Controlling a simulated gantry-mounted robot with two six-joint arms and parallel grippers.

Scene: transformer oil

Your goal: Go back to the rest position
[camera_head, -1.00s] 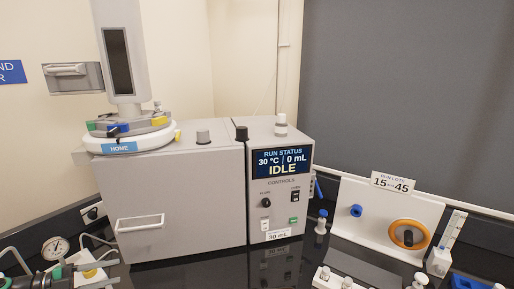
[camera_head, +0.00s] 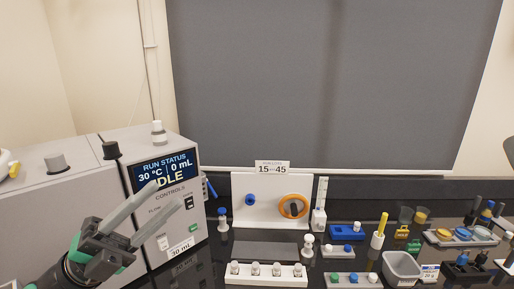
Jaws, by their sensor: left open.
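My left gripper (camera_head: 165,212) is in the lower left of the head view, in front of the grey control unit (camera_head: 188,222). Its two long grey fingers are spread apart, pointing up and right, with nothing between them. The fingers cover part of the unit's controls and part of its screen (camera_head: 168,165), which reads "RUN STATUS 30 °C, 0 mL" and "IDLE", its first letter hidden. My right gripper is not in view.
A white panel (camera_head: 262,217) with an orange ring (camera_head: 293,206) stands at the back centre. A white rack (camera_head: 266,275), a blue block (camera_head: 346,232), a grey bin (camera_head: 402,267) and a tray (camera_head: 459,236) with coloured parts occupy the dark bench rightward.

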